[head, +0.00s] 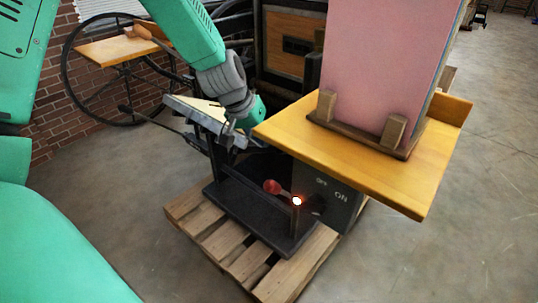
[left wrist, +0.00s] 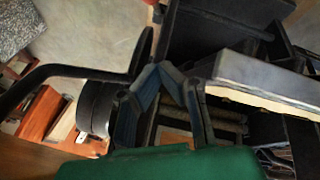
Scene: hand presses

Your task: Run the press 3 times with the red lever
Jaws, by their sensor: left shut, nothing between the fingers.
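The red lever (head: 272,187) has a round red knob low on the front of the dark press (head: 262,229), beside the OFF and ON labels. A bright white light with a red rim (head: 297,201) glows just right of it. My left gripper (head: 230,137) is above and left of the knob, beside the wooden board's near edge, apart from the lever. Its dark fingers (left wrist: 165,78) are shut and empty in the left wrist view. A red patch (left wrist: 151,2) is cut off at that view's top edge; I cannot tell if it is the knob. My right gripper is not in view.
The press stands on a wooden pallet (head: 188,215). A wooden feed board (head: 425,190) juts out over the ON label, holding a pink sheet stack (head: 375,65). A grey slanted plate (head: 190,108) lies left of my gripper. A large wheel (head: 68,75) stands behind. Floor at right is clear.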

